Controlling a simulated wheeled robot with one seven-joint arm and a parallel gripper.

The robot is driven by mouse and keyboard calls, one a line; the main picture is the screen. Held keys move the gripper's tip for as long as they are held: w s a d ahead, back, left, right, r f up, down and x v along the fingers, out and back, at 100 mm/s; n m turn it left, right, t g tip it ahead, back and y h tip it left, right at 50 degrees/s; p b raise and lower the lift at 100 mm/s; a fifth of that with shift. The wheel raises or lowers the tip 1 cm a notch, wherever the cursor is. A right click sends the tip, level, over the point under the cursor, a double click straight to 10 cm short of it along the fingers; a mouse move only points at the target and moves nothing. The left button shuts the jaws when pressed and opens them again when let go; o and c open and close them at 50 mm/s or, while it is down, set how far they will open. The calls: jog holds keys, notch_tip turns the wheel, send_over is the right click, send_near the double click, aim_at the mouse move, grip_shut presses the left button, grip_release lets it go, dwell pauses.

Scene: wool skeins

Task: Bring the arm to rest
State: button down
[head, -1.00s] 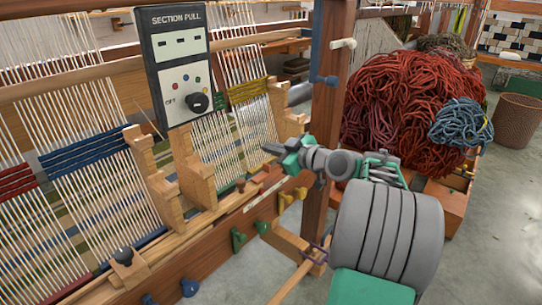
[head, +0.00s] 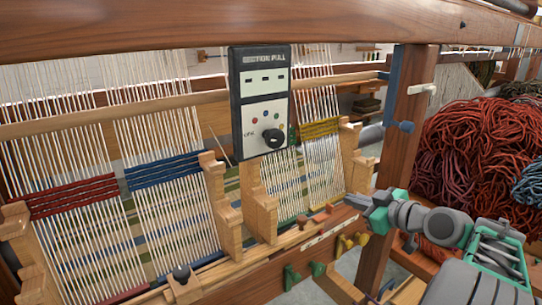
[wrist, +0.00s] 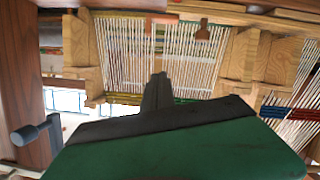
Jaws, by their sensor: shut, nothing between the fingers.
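My gripper (head: 361,202) is shut and empty, with dark fingertips and a green body. In the head view it is at the lower right, in front of the loom's right-hand warp section and left of the wooden post. My arm stretches back from it to the lower right corner. In the wrist view the shut fingers (wrist: 157,92) point towards the pale warp threads (wrist: 165,50); I cannot tell how far apart they are.
A black control box (head: 261,102) labelled SECTION PULL hangs at the loom. A thick wooden post (head: 402,140) with a blue peg stands close to my gripper. A heap of red wool (head: 475,150) lies at the right. Green and yellow pegs (head: 291,277) stick out of the front rail.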

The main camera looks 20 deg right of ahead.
jog(key=a+f+m+g+p, duration=0.15)
jog(key=a+g+p, duration=0.25)
jog(key=a, duration=0.8)
jog(key=s+a+f+m+g+h+p, duration=0.2)
jog(key=s+a, duration=0.3)
jog(key=s, duration=0.4)
jog(key=s+a+f+m+g+h+p, duration=0.2)
jog(key=s+a+m+g+p, duration=0.1)
jog(key=s, duration=0.5)
jog(key=shift+s+a+f+g, duration=0.2)
jog(key=shift+s+a+g, duration=0.15)
jog(key=shift+a+g, duration=0.7)
jog(key=c, duration=2.1)
grip_release()
jog(key=shift+a, duration=0.1)
